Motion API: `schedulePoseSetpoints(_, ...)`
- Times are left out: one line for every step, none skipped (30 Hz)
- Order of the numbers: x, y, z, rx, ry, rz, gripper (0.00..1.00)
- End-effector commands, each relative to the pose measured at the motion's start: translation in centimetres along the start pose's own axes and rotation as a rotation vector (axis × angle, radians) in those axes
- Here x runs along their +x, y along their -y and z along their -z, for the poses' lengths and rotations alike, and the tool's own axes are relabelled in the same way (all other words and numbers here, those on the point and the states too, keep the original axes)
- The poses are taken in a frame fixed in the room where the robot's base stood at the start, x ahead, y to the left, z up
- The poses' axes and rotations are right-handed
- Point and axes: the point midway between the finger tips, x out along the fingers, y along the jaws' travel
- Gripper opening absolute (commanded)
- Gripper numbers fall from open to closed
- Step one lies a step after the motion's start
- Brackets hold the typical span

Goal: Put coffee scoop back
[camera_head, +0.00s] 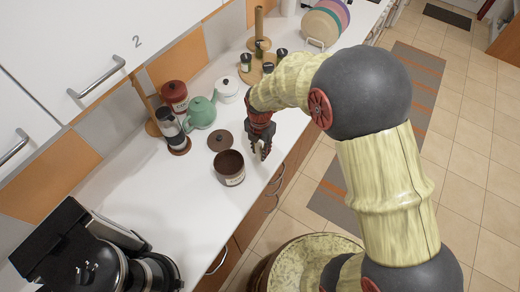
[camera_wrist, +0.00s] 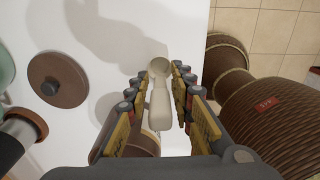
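The cream coffee scoop (camera_wrist: 160,98) lies lengthwise between the fingers of my gripper (camera_wrist: 157,82), its small round bowl pointing away from the wrist. My gripper looks shut on its handle, though the contact is partly hidden by the fingers. In the head view my gripper (camera_head: 261,152) is above the counter near its front edge; I cannot make out the scoop there. The open brown canister (camera_head: 230,168) stands upright just left of and below my gripper; in the wrist view it is mostly hidden by the fingers. Its round brown lid (camera_head: 220,140) lies flat behind it, also in the wrist view (camera_wrist: 57,80).
A coffee press (camera_head: 170,130), a green teapot (camera_head: 200,112), a white pot (camera_head: 228,90) and a red canister (camera_head: 174,95) stand along the wall. A black coffee machine (camera_head: 85,250) is at the lower left. The counter (camera_head: 185,195) is clear left of the canister.

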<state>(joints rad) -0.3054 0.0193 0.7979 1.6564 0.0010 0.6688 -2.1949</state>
Motion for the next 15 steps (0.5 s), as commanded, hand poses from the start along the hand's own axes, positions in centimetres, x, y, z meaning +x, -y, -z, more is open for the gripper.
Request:
schedulePoseSetpoints(-0.01, 0.00, 0.00, 0.000, 0.000, 0.000, 0.28)
schedulePoseSetpoints(-0.01, 0.00, 0.00, 0.000, 0.000, 0.000, 0.30)
schedulePoseSetpoints(-0.02, 0.00, 0.00, 0.000, 0.000, 0.000, 0.32)
schedulePoseSetpoints(-0.02, 0.00, 0.00, 0.000, 0.000, 0.000, 0.33)
schedulePoseSetpoints(-0.02, -0.01, 0.00, 0.000, 0.000, 0.000, 0.33)
schedulePoseSetpoints(-0.02, 0.00, 0.00, 0.000, 0.000, 0.000, 0.33)
schedulePoseSetpoints(-0.02, 0.00, 0.00, 0.000, 0.000, 0.000, 0.33)
schedulePoseSetpoints(-0.02, 0.00, 0.00, 0.000, 0.000, 0.000, 0.33)
schedulePoseSetpoints(-0.02, 0.00, 0.00, 0.000, 0.000, 0.000, 0.33)
schedulePoseSetpoints(-0.02, 0.00, 0.00, 0.000, 0.000, 0.000, 0.33)
schedulePoseSetpoints(-0.03, -0.01, 0.00, 0.000, 0.000, 0.000, 0.33)
schedulePoseSetpoints(-0.08, -0.01, -0.01, 0.000, 0.000, 0.000, 0.33)
schedulePoseSetpoints(-0.18, -0.01, -0.01, 0.000, 0.000, 0.000, 0.33)
schedulePoseSetpoints(-0.35, -0.02, -0.01, 0.000, 0.000, -0.001, 0.33)
schedulePoseSetpoints(-0.64, -0.04, -0.03, 0.000, 0.001, -0.001, 0.33)
